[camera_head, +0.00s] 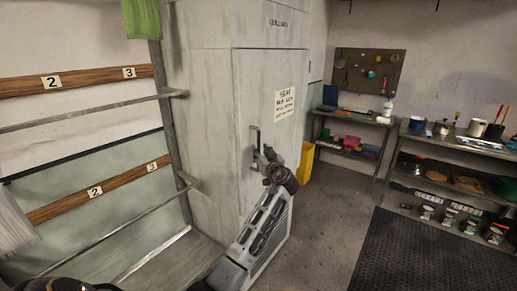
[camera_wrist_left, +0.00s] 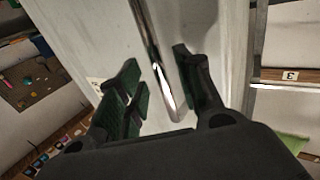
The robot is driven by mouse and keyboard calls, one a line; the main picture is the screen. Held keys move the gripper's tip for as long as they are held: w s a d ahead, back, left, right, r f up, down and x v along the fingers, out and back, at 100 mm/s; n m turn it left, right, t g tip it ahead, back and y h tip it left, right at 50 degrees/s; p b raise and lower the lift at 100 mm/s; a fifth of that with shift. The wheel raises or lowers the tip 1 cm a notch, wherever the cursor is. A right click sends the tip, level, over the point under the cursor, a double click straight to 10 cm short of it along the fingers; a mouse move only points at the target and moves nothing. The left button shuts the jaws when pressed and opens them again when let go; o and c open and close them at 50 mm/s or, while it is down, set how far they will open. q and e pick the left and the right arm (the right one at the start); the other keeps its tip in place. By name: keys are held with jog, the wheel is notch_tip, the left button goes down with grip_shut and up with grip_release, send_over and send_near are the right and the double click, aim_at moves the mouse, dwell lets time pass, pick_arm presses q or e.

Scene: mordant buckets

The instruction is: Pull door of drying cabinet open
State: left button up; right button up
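The drying cabinet (camera_head: 200,110) is a tall pale grey box in the head view. Its door (camera_head: 262,85) carries a paper sign and looks shut. The vertical metal bar handle (camera_head: 254,142) is on the door's left part. My left gripper (camera_head: 264,156) is at the handle, its arm reaching up from below. In the left wrist view the handle (camera_wrist_left: 164,75) runs between the two fingers of my left gripper (camera_wrist_left: 160,88). The fingers are apart, with a clear gap on the left finger's side; contact on the right finger's side is unclear. My right gripper is not in view.
A drying rack with numbered wooden rails (camera_head: 75,82) stands left of the cabinet. A yellow bin (camera_head: 306,160) is just right of it. Shelves with paint and jars (camera_head: 455,150) line the right wall. The floor (camera_head: 320,230) before the door is clear, with a black mat (camera_head: 430,255) further right.

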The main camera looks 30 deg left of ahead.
aim_at(259, 150)
pick_arm(q)
jog(key=shift+p+x, duration=0.3)
jog(key=shift+x, duration=1.25)
grip_shut()
